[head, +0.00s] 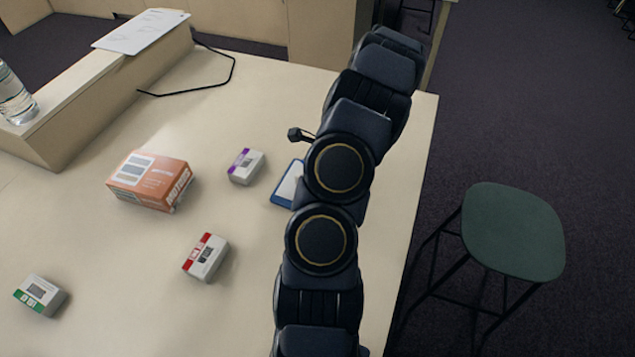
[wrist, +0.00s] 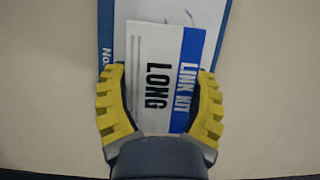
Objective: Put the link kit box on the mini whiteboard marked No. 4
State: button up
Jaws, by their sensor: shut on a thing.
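The link kit box (wrist: 160,75), white with a blue band and the words "LINK KIT" and "LONG", is between the yellow fingers of my gripper (wrist: 158,72) in the wrist view. My gripper is shut on it. The mini whiteboard (wrist: 105,25) has a blue frame and lies under the box in this view. "No." shows at its left edge, but the number is covered. I cannot tell whether the box touches the board. In the head view my arm hides the gripper, the box and most of the whiteboard (head: 287,184).
Left of my arm are an orange box (head: 150,182) and small boxes with purple (head: 246,166), red (head: 206,258) and green (head: 40,295) bands. A black cable (head: 200,90) lies farther back. A bottle (head: 14,95) stands on a raised ledge. A green stool (head: 513,230) stands right of the table.

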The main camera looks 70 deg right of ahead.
jog(key=shift+f, duration=1.55)
jog(key=o, duration=1.2)
jog(key=shift+f, duration=0.1)
jog(key=shift+c, duration=0.2)
